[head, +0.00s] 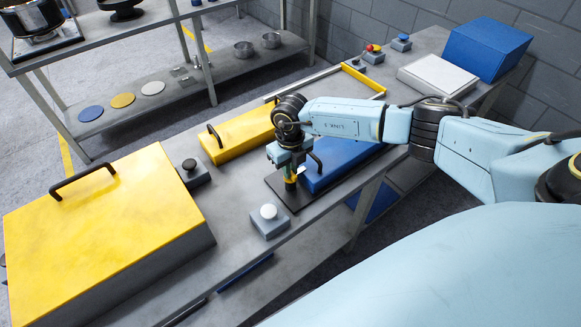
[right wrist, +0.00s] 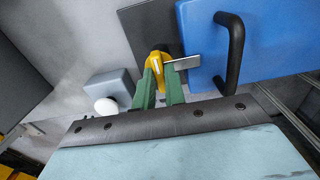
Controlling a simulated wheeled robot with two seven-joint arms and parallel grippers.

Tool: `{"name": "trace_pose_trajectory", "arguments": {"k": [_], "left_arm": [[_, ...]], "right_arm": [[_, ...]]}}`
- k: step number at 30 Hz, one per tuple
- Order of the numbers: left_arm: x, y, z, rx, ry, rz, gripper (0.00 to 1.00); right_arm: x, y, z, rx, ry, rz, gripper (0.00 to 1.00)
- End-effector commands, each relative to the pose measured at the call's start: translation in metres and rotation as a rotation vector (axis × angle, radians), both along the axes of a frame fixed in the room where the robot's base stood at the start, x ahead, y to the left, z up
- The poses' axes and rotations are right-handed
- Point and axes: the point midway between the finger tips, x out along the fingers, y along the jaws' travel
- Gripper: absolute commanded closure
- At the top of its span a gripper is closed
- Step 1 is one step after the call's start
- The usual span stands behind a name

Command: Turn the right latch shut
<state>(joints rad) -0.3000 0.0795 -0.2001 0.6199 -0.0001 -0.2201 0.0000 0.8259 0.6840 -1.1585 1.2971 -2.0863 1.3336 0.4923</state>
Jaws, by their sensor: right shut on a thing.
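The right latch is a yellow knob (right wrist: 157,58) with a flat grey metal tab (right wrist: 184,62). It stands beside a blue box (head: 338,164) with a black handle, on a dark base plate (head: 273,187). In the right wrist view the tab points right, and its end appears to overlap the edge of the blue box (right wrist: 205,50). My right gripper (head: 290,180) points down at the box's near left end. Its green fingers (right wrist: 159,80) are shut on the yellow knob. In the head view the gripper mostly hides the latch. My left gripper is not in view.
A grey button box with a white knob (head: 268,220) stands close to the gripper, and one with a black knob (head: 192,172) is farther left. A yellow box (head: 235,136) lies behind the gripper. A large yellow-lidded box (head: 100,225) fills the table's left end.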

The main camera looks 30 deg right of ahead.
Motion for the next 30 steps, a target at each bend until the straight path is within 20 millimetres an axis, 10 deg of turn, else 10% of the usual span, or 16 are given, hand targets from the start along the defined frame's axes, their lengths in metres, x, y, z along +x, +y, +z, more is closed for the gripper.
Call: {"name": "trace_pose_trajectory", "arguments": {"k": [5, 6, 10, 22, 30], "left_arm": [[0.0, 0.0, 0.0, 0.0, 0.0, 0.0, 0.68], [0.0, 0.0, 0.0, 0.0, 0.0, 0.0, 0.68], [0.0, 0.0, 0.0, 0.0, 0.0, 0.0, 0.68], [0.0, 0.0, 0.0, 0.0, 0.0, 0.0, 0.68], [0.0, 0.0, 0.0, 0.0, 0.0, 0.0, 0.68]], "right_arm": [[0.002, 0.0, 0.002, 0.001, -0.005, -0.004, 1.0], [0.002, 0.0, 0.002, 0.001, -0.005, -0.004, 0.83], [0.001, 0.0, 0.001, 0.0, -0.004, -0.003, 0.66], [0.001, 0.0, 0.01, 0.001, -0.005, -0.001, 0.66], [0.002, -0.001, 0.065, 0.001, -0.008, 0.0, 0.66]]}}
